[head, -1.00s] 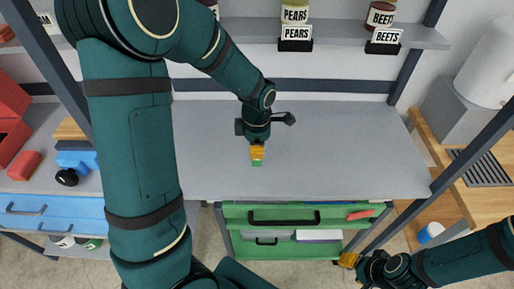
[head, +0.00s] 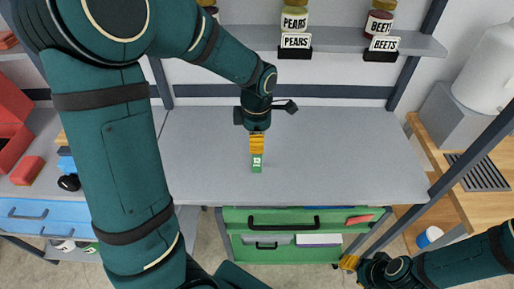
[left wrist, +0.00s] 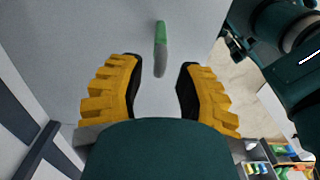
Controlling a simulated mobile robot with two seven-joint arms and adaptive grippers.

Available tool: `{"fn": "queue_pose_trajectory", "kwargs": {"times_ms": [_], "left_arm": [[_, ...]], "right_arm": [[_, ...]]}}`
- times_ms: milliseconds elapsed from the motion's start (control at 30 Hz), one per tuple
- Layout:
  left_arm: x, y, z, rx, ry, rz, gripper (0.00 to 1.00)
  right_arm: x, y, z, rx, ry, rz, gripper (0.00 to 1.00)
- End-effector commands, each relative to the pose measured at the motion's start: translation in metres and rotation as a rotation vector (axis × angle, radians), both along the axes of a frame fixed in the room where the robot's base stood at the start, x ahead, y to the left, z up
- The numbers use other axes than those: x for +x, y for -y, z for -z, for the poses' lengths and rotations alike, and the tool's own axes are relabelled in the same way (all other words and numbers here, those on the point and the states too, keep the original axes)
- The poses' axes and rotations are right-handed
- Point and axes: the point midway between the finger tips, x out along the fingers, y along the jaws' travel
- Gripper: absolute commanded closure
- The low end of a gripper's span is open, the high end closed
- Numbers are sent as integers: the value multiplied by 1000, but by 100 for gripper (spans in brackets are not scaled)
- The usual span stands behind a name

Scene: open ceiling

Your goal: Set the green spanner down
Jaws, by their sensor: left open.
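The green spanner (head: 257,162) lies on the grey worktop (head: 350,160), with a pale mark on its green part. Its far part is hidden behind my left gripper (head: 257,145) in the head view. In the left wrist view the spanner (left wrist: 160,45) shows a green end and a grey end, apart from both fingers. My left gripper (left wrist: 160,75) is open, with the spanner's grey end in line with the gap between its yellow fingers. My right gripper (head: 348,262) is low at the right, by the green drawers; its jaws are too small to read.
Green drawers (head: 285,222) stand below the worktop's front edge, partly open with things inside. A shelf (head: 345,44) with labelled jars runs along the back. A red toolbox (head: 10,130) and a blue drawer (head: 40,214) are at the left. The worktop right of the spanner is clear.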

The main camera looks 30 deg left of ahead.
Motion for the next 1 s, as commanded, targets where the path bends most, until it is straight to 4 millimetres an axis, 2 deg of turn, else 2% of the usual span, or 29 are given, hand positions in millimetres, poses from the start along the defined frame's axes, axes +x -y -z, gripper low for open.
{"fn": "queue_pose_trajectory", "kwargs": {"times_ms": [33, 100, 333, 500, 1000], "left_arm": [[1, 0, -14, 0, 5, 0, 66], [1, 0, -26, 0, 4, 0, 66], [0, 0, -54, 0, 1, 0, 66], [0, 0, -59, -1, -1, 0, 66], [0, 0, -59, -1, -1, 0, 66]], "right_arm": [[1, 0, -4, 0, 2, 2, 53], [2, 0, -6, 0, 4, 3, 53], [4, 1, -11, -2, 8, 6, 53], [4, 1, -11, -2, 9, 7, 53], [4, 1, -11, -2, 9, 7, 53]]}}
